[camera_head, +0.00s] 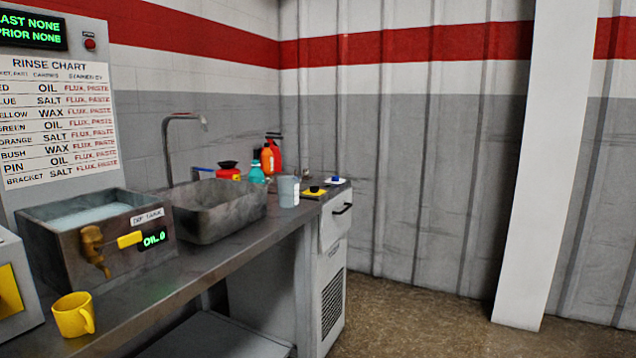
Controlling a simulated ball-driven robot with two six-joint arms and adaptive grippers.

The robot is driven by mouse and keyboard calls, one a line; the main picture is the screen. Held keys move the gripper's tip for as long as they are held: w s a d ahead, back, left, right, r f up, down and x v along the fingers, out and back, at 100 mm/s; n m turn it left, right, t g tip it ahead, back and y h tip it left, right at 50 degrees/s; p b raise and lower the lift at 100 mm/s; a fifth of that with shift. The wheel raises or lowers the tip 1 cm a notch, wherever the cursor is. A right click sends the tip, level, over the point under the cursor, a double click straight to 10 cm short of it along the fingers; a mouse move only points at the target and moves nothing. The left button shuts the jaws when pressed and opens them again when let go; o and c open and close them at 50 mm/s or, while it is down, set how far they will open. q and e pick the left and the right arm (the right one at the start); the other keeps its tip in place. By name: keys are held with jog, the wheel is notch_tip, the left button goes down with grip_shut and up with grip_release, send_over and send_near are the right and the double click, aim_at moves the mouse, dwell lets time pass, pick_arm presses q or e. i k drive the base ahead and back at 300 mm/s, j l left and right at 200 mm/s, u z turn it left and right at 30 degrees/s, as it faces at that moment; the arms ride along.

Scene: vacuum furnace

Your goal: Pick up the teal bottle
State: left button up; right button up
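The teal bottle (257,174) stands upright on the far part of the metal counter, behind the right rear corner of the sink basin. Its lower part is partly hidden by the basin rim. A red container with a dark lid (229,171) is just to its left, and an orange bottle (267,159) is close behind it to the right. Neither of my grippers shows in this view.
The grey sink basin (219,226), dip tank (64,247) and yellow mug (73,315) line the counter (179,277). A faucet (167,150) rises behind the basin. Floor (408,318) is clear at right.

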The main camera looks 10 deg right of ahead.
aim_at(256, 175)
jog(key=i+l+u, duration=0.1)
jog(key=u, duration=0.2)
jog(key=i+l+u, duration=0.1)
jog(key=u, duration=0.25)
jog(key=i+l+u, duration=0.25)
jog(key=l, duration=0.4)
jog(key=i+l+u, duration=0.1)
jog(key=i+l, duration=0.2)
jog(key=i+l+u, duration=0.15)
jog(key=l, duration=0.2)
jog(key=i+l+u, duration=0.1)
jog(key=l, duration=0.3)
